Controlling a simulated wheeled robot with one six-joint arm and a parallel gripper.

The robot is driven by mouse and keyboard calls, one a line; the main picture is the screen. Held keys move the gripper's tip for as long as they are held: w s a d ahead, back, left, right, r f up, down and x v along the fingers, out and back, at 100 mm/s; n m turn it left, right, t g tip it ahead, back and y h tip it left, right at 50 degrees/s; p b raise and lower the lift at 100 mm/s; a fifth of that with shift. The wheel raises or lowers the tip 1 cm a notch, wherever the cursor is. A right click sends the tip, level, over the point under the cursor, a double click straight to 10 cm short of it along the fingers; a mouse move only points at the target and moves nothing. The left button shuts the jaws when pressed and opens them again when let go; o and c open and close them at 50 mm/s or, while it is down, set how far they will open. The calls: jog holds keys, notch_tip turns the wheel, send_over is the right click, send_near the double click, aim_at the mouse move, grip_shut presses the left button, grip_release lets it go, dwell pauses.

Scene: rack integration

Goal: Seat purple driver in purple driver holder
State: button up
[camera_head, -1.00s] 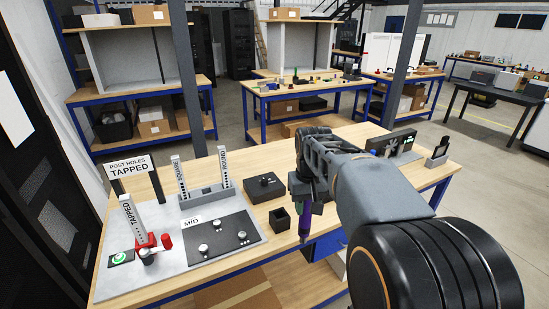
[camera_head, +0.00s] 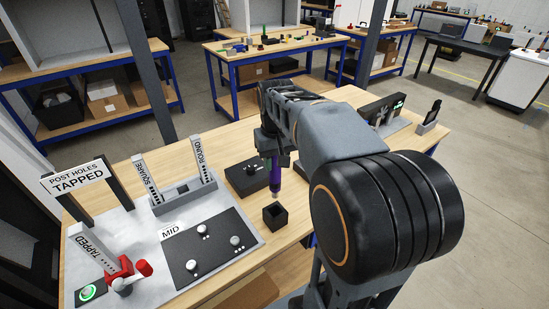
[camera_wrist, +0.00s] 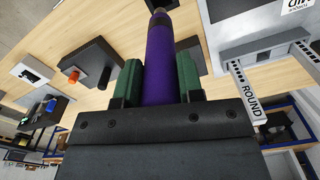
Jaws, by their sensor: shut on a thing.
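My gripper (camera_head: 272,152) is shut on the purple driver (camera_head: 275,176) and holds it upright, tip down, above the table. In the wrist view the driver (camera_wrist: 159,58) runs between two green finger pads, and its tip is at the top edge. A small black open-topped square holder (camera_head: 275,218) stands on the table. No purple shows on it. In the head view the driver's tip appears just above the holder's far rim and outside its opening. The depth gap between them is hard to tell. I cannot pick out the holder surely in the wrist view.
A black box with a knob (camera_head: 247,177) stands close behind the holder. To the left are the dark MID plate (camera_head: 186,262) with knobs and a grey block (camera_head: 182,197) with SQUARE and ROUND posts. The wooden table (camera_head: 262,262) is bare in front of the holder.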

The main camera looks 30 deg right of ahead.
aim_at(276, 191)
jog(key=shift+f+b, duration=2.1)
jog(key=shift+f, duration=0.85)
jog(key=shift+f+b, duration=2.35)
jog(key=shift+f, duration=1.15)
jog(key=o, duration=1.2)
jog(key=shift+s, duration=0.1)
notch_tip(276, 191, up, 14)
jog(key=shift+p, duration=0.45)
